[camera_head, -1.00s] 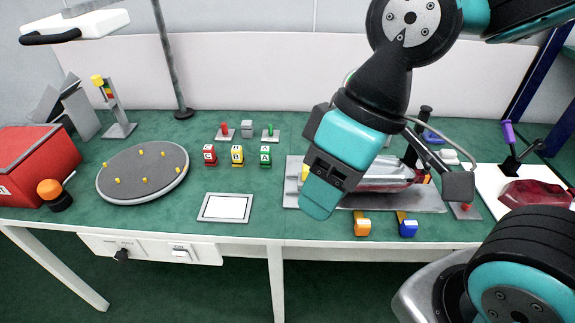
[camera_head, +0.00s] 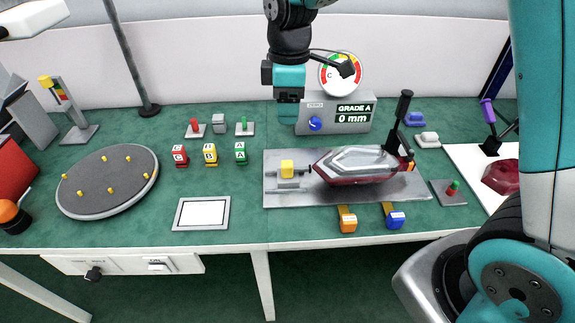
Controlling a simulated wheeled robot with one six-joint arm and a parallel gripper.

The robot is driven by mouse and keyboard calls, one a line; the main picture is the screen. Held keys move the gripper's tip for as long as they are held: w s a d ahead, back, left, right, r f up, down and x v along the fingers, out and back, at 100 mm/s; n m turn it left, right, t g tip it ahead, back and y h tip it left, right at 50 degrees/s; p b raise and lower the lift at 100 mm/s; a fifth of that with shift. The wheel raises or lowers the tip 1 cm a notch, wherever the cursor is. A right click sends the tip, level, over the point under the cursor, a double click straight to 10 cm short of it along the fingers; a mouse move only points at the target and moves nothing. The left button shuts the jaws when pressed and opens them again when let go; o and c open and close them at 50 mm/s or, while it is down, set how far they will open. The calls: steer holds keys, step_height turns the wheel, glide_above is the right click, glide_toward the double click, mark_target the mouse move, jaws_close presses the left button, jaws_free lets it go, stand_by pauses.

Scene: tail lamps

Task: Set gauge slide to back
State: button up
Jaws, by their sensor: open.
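A grey fixture plate (camera_head: 285,199) lies on the green bench. My gripper (camera_head: 289,118) is open and empty, in front of the box's left end. It appears behind and above the yellow block, touching nothing that I can see.
A black-handled clamp (camera_head: 403,108) stands upright at the plate's right. A blue knob (camera_head: 315,124) is on the gauge box. A round turntable (camera_head: 108,205) is at left.

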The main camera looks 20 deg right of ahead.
mark_target(287, 163)
steer(key=shift+n, duration=0.3)
steer(key=f, duration=0.6)
steer(key=w+f, duration=0.1)
steer(key=f, duration=1.1)
steer(key=shift+w+d+f+p, duration=0.15)
steer(key=shift+d+p, duration=0.05)
steer(key=shift+p, duration=0.2)
